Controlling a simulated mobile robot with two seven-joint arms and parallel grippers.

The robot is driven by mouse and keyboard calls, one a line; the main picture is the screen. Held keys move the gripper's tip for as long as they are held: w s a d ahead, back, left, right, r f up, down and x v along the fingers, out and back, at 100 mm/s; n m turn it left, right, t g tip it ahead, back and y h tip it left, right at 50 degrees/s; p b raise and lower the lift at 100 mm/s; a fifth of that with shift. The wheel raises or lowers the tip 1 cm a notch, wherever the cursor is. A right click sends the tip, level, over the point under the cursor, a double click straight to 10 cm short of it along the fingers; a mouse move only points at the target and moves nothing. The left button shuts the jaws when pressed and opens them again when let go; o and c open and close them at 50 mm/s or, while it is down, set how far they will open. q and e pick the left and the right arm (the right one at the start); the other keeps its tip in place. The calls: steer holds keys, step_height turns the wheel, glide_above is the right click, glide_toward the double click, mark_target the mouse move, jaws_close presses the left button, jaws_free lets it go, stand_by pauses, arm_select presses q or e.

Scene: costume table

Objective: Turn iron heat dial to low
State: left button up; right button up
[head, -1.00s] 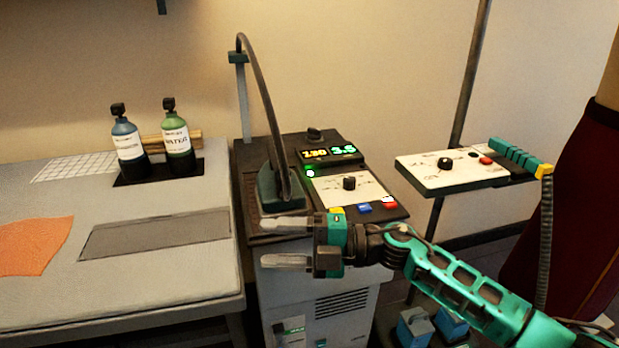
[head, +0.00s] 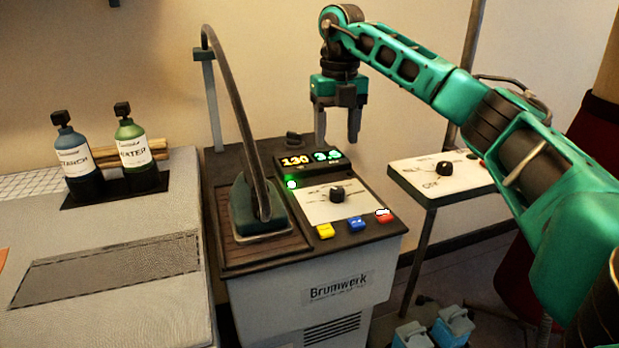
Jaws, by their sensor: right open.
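The iron (head: 246,208), teal and black, rests on its dark stand at the left of the station top, with a cord rising from it. A black dial (head: 337,195) sits on the white panel (head: 305,206) of the same station; its labels are too small to read. My left gripper is out of view.
Yellow (head: 325,231), blue (head: 357,224) and red (head: 384,216) buttons line the station's front edge. A second panel with a black knob (head: 445,168) stands at right, partly behind my arm. Two bottles (head: 133,155) stand on the grey table at left.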

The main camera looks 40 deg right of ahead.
mark_target(337, 189)
steer(key=f, duration=0.3)
steer(key=f+b, duration=0.1)
steer(key=f, duration=0.3)
steer(key=f+b, duration=0.1)
steer(key=f, duration=0.3)
steer(key=shift+s+d+f, duration=0.1)
steer(key=shift+s+d, duration=0.15)
steer(key=shift+d, duration=0.05)
steer(key=shift+f+b, duration=0.35)
steer(key=shift+f, duration=0.25)
steer(key=shift+c, duration=0.2)
